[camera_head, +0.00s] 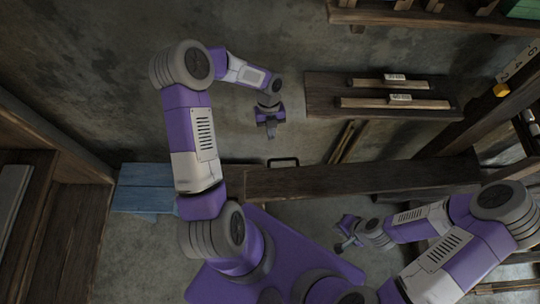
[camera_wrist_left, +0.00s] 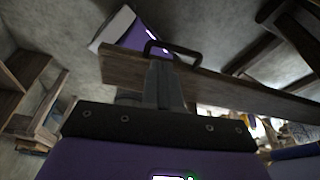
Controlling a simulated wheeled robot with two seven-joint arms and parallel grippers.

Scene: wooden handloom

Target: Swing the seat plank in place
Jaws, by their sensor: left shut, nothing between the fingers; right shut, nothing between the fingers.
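The seat plank (camera_head: 370,178) is a long brown board running across the middle of the head view to the right. A black handle (camera_head: 283,162) stands at its left end. In the left wrist view the plank (camera_wrist_left: 215,88) crosses at a slant, with the handle (camera_wrist_left: 172,47) on its upper edge. My left gripper (camera_head: 270,134) is shut and empty, just above the handle in the head view. In the wrist view its fingers (camera_wrist_left: 163,66) overlap the plank below the handle; I cannot tell whether they touch. My right gripper (camera_head: 341,243) is shut and empty, below the plank in the picture.
A blue bench (camera_head: 146,176) stands left of the plank, partly behind my left arm. A dark wooden post (camera_head: 478,112) of the frame rises at the right.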

